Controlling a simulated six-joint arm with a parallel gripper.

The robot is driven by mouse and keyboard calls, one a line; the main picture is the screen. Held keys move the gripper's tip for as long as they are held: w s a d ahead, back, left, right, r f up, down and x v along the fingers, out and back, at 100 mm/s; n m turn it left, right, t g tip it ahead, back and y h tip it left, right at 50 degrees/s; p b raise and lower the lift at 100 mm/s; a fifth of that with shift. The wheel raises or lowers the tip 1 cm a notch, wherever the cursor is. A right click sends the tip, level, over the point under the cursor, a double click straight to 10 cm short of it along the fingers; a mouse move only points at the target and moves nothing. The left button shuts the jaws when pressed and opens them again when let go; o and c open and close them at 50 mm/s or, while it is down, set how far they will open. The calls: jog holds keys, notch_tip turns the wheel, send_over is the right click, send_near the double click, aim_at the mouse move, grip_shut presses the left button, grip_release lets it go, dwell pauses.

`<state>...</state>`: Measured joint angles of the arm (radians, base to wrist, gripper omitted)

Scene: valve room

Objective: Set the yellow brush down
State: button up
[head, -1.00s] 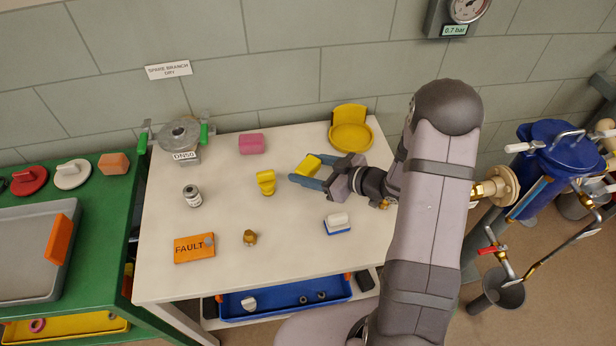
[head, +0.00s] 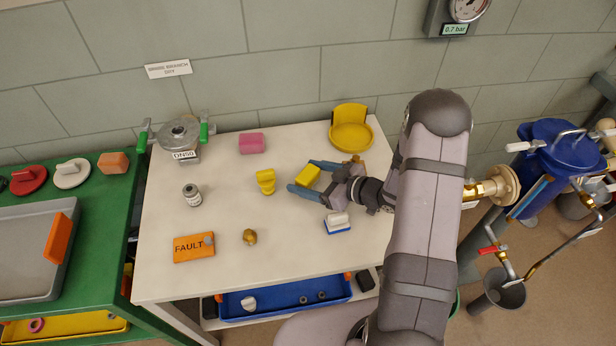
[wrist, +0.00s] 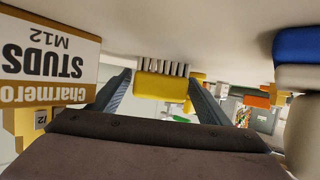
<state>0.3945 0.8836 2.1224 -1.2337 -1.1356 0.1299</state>
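The yellow brush (head: 307,175) is between the fingertips of my gripper (head: 306,176), at the right-middle of the white table. In the wrist view the brush (wrist: 160,87) has its grey bristles against or very near the table surface, which fills the top of that picture. The two fingers of my gripper (wrist: 160,82) lie along both sides of the brush with hardly any gap, so it looks shut on it. Whether the bristles bear on the table I cannot tell for certain.
A yellow upright piece (head: 265,181) stands just left of my fingers. A white-and-blue block (head: 337,223) is close below the gripper. A round yellow dish (head: 351,134) stands behind; a pink block (head: 252,143) is back left. A STUDS box (wrist: 50,60) shows in the wrist view.

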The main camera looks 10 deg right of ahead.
jog(key=shift+s+f, duration=0.15)
jog(key=shift+f, duration=0.15)
jog(key=shift+r, duration=0.2)
jog(key=shift+d+r, duration=0.15)
jog(key=shift+d, duration=0.05)
jog(key=v, duration=1.1)
jog(key=shift+s+d+r, duration=0.15)
jog(key=shift+s+r, duration=0.05)
jog(key=shift+r, duration=0.15)
jog(key=shift+w, duration=0.1)
